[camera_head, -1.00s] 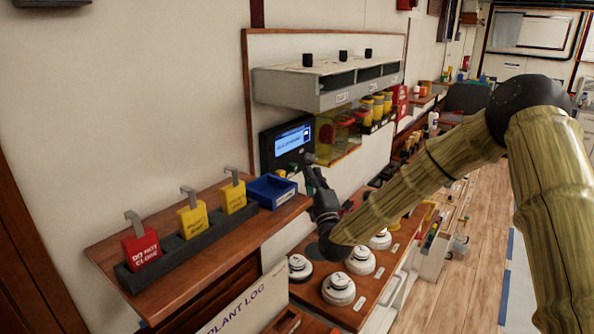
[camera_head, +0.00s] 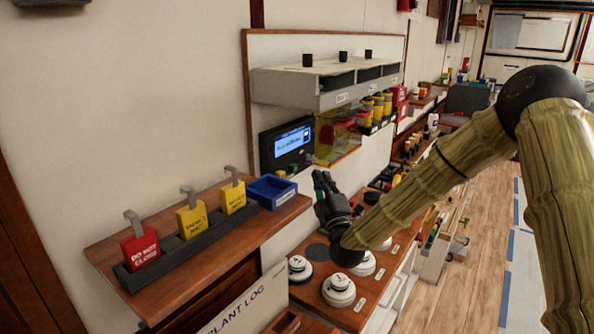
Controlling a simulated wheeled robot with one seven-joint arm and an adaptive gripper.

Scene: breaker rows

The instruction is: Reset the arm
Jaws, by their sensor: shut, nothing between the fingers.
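My arm (camera_head: 420,190) comes in from the right and bends down toward the bench. My gripper (camera_head: 322,178) is at its end, shut and empty, pointing up in front of the wall panel. It is below the wall-mounted screen unit (camera_head: 291,143), right of the blue tray (camera_head: 272,191), and appears apart from both. The lit screen has text too small to read.
A wooden shelf (camera_head: 110,247) holds a black rack with one red and two yellow tags. White round detectors (camera_head: 338,291) sit on the lower bench. A grey breaker housing (camera_head: 300,88) and yellow-capped containers (camera_head: 378,106) are on the wall.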

